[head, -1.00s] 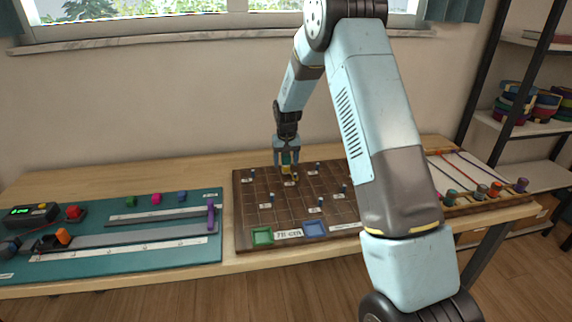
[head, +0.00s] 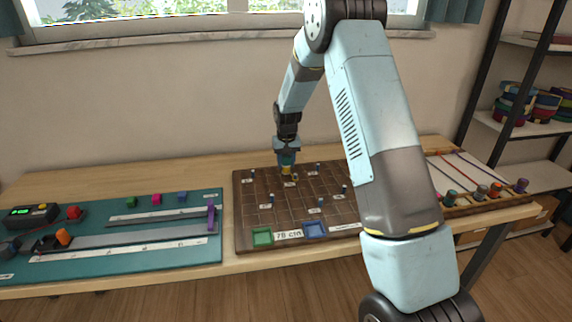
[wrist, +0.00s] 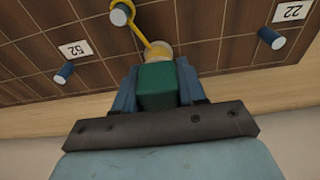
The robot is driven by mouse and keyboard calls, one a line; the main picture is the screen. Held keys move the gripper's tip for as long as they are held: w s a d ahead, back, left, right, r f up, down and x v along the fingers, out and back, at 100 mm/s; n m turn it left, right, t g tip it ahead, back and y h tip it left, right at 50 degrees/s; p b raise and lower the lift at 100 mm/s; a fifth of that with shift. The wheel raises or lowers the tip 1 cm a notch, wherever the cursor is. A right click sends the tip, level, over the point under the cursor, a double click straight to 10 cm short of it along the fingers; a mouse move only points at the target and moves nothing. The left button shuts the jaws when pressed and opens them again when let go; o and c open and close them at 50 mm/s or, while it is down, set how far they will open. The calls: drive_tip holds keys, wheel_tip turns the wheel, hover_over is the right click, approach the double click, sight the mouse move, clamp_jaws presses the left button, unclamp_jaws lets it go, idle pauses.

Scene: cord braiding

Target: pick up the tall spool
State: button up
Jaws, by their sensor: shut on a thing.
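My gripper (wrist: 157,92) is shut on a tall spool with a green, block-like upper part (wrist: 157,84). Its blue fingers press on both sides of the green part. A pale, round lower end of the spool (wrist: 161,52) shows beyond the green part. A yellow cord (wrist: 146,36) runs from there to a blue peg and bends around it. In the head view my gripper (head: 286,162) is low over the back of the brown board, with the yellowish lower end of the spool (head: 287,171) just under it. I cannot tell whether the spool touches the board.
The brown grid board (head: 245,225) carries several short blue pegs, numbered labels, and green (head: 262,237) and blue (head: 314,230) trays at its front. A teal mat (head: 130,258) with tools lies to the left. A rack of coloured spools (head: 482,192) stands to the right.

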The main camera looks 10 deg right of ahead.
drive_tip(key=r, duration=0.4)
drive_tip(key=shift+s, duration=0.25)
drive_tip(key=s+d+r, duration=0.1)
drive_tip(key=s+r, duration=0.8)
drive_tip(key=s, duration=0.4)
drive_tip(key=shift+s, duration=0.25)
drive_tip(key=shift+w, duration=0.1)
drive_tip(key=shift+w+a+f, duration=0.1)
drive_tip(key=shift+w+a, duration=0.05)
drive_tip(key=shift+w, duration=2.15)
drive_tip(key=shift+w+a+f, duration=0.1)
drive_tip(key=shift+w+a, duration=0.1)
drive_tip(key=shift+w, duration=2.1)
drive_tip(key=shift+w+a+f, duration=0.1)
drive_tip(key=shift+w+a, duration=0.05)
drive_tip(key=shift+w, duration=2.15)
drive_tip(key=shift+f, duration=0.15)
drive_tip(key=shift+f, duration=5.65)
